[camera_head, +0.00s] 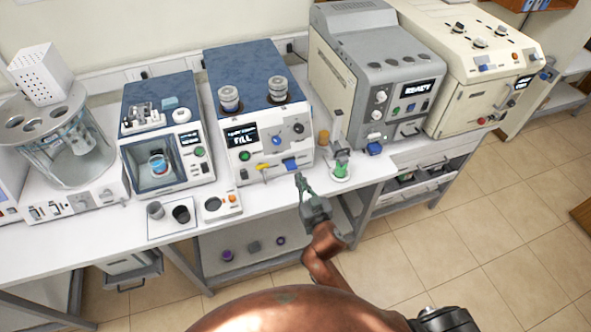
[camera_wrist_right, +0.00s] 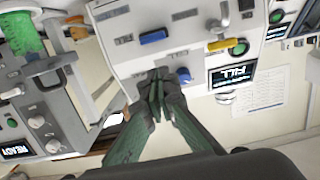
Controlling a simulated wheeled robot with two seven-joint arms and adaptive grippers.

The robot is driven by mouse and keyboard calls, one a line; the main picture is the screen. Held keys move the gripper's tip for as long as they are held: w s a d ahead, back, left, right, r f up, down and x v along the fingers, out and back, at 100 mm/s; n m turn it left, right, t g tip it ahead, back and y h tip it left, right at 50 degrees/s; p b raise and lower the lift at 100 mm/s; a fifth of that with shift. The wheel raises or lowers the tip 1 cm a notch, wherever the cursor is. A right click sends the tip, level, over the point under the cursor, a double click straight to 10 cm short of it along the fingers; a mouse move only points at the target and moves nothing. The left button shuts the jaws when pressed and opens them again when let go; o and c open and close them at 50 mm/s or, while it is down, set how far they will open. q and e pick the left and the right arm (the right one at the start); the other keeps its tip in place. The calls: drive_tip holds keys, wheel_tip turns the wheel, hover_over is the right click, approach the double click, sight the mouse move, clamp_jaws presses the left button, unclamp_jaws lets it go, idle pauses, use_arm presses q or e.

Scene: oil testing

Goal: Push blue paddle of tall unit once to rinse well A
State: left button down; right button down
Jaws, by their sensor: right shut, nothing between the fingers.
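The tall unit (camera_head: 225,130) is a white and blue machine with two round wells (camera_head: 229,98) on top and a display reading FILL. Its blue paddle (camera_head: 290,164) sticks out low on the front, right of a yellow paddle (camera_head: 265,168). In the right wrist view, which is upside down, the blue paddle (camera_wrist_right: 153,37) and yellow paddle (camera_wrist_right: 225,44) both show. My right gripper (camera_head: 299,177) is shut and empty in front of the unit, close to the blue paddle. In the wrist view its fingertips (camera_wrist_right: 158,78) overlap the panel beside a blue knob (camera_wrist_right: 183,74); contact cannot be told. My left gripper is out of view.
A grey machine reading READY (camera_head: 375,85) stands to the right. A small stand with a green-filled vessel (camera_head: 340,168) is close to my right gripper. A smaller blue-topped unit (camera_head: 165,130) and small cups (camera_head: 181,214) are to the left.

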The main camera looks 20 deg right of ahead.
drive_tip(key=shift+s, duration=1.55)
idle(0.7)
drive_tip(key=s+d+f+n+g+b, duration=0.1)
drive_tip(key=s+f+g, duration=0.1)
drive_tip(key=f, duration=1.1)
drive_tip(key=s+d+f+g+b, duration=0.1)
drive_tip(key=d+f+g, duration=0.1)
drive_tip(key=f, duration=1)
drive_tip(key=s+d+f+g, duration=0.2)
drive_tip(key=s+f, duration=0.4)
drive_tip(key=f, duration=0.4)
drive_tip(key=s+d+f+g, duration=0.15)
drive_tip(key=s+f, duration=0.35)
drive_tip(key=f, duration=0.6)
drive_tip(key=s+d+f+g+b, duration=0.1)
drive_tip(key=s+d+f+g, duration=0.1)
drive_tip(key=s+f, duration=0.65)
drive_tip(key=s+d+f+g+b, duration=0.1)
drive_tip(key=s+d+f+g, duration=0.15)
drive_tip(key=s+f, duration=0.6)
drive_tip(key=s+d+f+g, duration=0.1)
drive_tip(key=s+f, duration=0.2)
drive_tip(key=s, duration=0.8)
drive_tip(key=s+d+f+g+h, duration=0.1)
drive_tip(key=s+d+f+g, duration=0.1)
drive_tip(key=s, duration=0.9)
drive_tip(key=shift+s+f+g+b, duration=0.3)
drive_tip(key=shift+f+b, duration=0.15)
drive_tip(key=shift+f, duration=0.15)
